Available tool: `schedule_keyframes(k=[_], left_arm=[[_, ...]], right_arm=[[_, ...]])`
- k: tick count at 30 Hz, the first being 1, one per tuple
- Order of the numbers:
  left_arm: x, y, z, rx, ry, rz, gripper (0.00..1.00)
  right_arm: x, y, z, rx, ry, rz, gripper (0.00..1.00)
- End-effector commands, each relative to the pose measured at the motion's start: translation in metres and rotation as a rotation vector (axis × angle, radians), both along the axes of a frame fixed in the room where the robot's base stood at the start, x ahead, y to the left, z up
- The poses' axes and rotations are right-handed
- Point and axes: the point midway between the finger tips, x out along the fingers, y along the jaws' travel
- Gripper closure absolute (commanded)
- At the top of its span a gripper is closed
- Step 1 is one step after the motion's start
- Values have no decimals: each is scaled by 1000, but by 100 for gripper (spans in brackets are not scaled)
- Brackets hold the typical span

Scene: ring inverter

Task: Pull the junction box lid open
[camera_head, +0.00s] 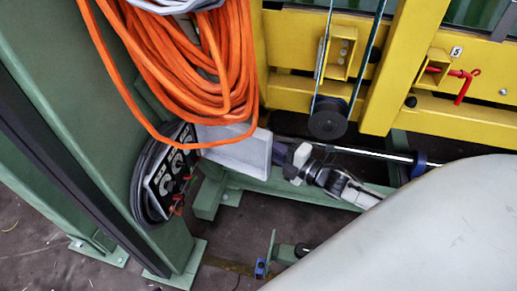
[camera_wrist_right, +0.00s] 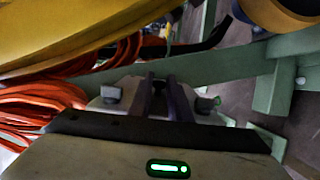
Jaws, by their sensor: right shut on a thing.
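The junction box (camera_head: 213,132) is a pale grey casing on the green post, partly hidden behind orange hose. Its light grey lid (camera_head: 247,155) shows as a flat panel facing the front right. My right gripper (camera_head: 279,153) comes in from the right and is at the lid's right edge, shut on it. In the right wrist view the two dark fingers (camera_wrist_right: 165,84) are close together; what lies between them is too dark to make out. My left gripper is not in view.
Coiled orange hose (camera_head: 205,75) hangs above and in front of the box. A dark cable coil with a socket panel (camera_head: 170,175) is at its left. A yellow frame (camera_head: 440,110) with a black pulley (camera_head: 328,118) stands at right. A green beam (camera_head: 290,187) runs below.

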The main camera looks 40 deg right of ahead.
Motion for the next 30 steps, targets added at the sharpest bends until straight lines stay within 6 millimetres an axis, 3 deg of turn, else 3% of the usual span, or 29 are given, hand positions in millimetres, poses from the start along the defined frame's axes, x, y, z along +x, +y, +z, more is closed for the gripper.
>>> schedule_keyframes(k=[1,15,16,18,30], left_arm=[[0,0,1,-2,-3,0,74],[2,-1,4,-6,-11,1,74],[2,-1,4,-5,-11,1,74],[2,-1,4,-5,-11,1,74],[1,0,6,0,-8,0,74]], right_arm=[[5,-8,2,-3,0,-16,100],[6,-6,2,-2,-2,-9,100],[6,-6,2,-2,-2,-9,79],[5,-5,2,-2,-2,-8,67],[-3,-6,1,-1,2,-5,65]])
